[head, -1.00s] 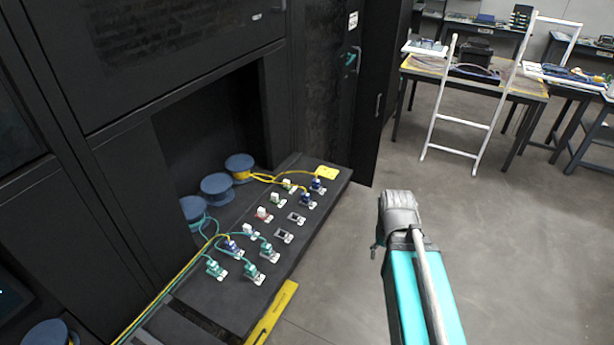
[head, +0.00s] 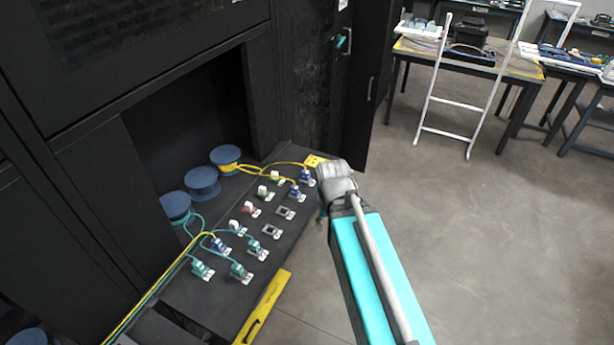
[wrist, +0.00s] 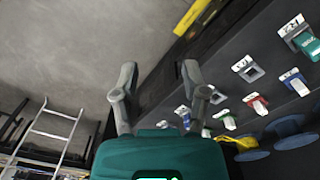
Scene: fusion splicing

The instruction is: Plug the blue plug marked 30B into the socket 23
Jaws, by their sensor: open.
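A dark board (head: 215,290) carries rows of small sockets and plugs. Blue plugs with white labels sit on it: one at the near left (head: 220,245), two at the far right end, (head: 295,192) and (head: 306,176). Their markings are too small to read, so I cannot tell which is 30B. Two grey empty-looking sockets stand mid-board, (head: 285,212) and (head: 270,231); one empty socket shows in the wrist view (wrist: 248,69). I cannot read number 23. My gripper (wrist: 158,72) is open and empty, off the board's front edge; its fingers are mostly hidden in the head view.
Teal (head: 202,268), red (head: 249,209) and green (head: 265,194) plugs crowd the board. Yellow and teal cables run to blue spools (head: 203,182) behind. A black cabinet wall stands behind and a yellow bar (head: 262,308) lies along the front. Open floor lies right.

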